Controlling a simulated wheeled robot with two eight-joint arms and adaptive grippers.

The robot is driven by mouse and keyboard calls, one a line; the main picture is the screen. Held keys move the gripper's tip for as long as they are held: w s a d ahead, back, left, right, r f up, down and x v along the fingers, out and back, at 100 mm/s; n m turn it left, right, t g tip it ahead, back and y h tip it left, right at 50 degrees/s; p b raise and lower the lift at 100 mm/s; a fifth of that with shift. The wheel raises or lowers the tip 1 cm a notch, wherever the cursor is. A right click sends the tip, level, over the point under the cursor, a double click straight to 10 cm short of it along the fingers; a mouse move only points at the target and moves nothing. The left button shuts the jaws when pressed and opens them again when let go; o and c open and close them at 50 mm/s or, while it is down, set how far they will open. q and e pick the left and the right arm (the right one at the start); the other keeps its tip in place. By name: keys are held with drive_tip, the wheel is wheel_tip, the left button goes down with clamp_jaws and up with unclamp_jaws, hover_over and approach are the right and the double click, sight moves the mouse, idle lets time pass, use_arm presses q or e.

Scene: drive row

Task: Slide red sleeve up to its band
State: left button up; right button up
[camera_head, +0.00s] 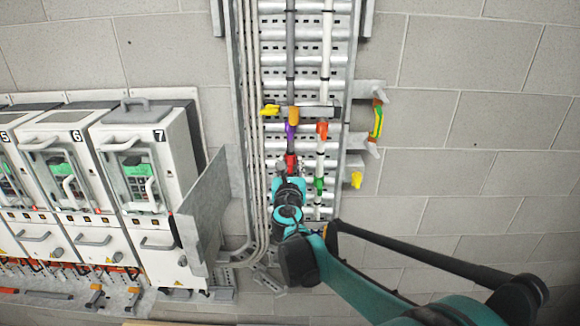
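The red sleeve (291,160) sits on the left, dark grey vertical cable (291,60) in the metal cable tray. A purple sleeve (290,131) and a yellow-orange sleeve (293,115) are above it on the same run. My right gripper (291,168) reaches up from below and is at the red sleeve, with its fingers around the sleeve's lower part. Their contact with the sleeve is too small to make out. The lower cable is hidden behind my gripper and wrist. I cannot tell which mark is the red sleeve's band. My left gripper is not in view.
Beside it, a white cable (325,90) carries an orange-red sleeve (322,129) and a green sleeve (319,184). A metal crossbar (318,111) spans the tray. White drive cabinets (148,165) and a grey metal plate (203,205) stand at left. The block wall at right is mostly bare.

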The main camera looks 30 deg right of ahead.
drive_tip(key=shift+s+a, duration=0.2)
drive_tip(key=shift+s, duration=0.05)
drive_tip(key=v, duration=1.1)
drive_tip(key=shift+s, duration=0.25)
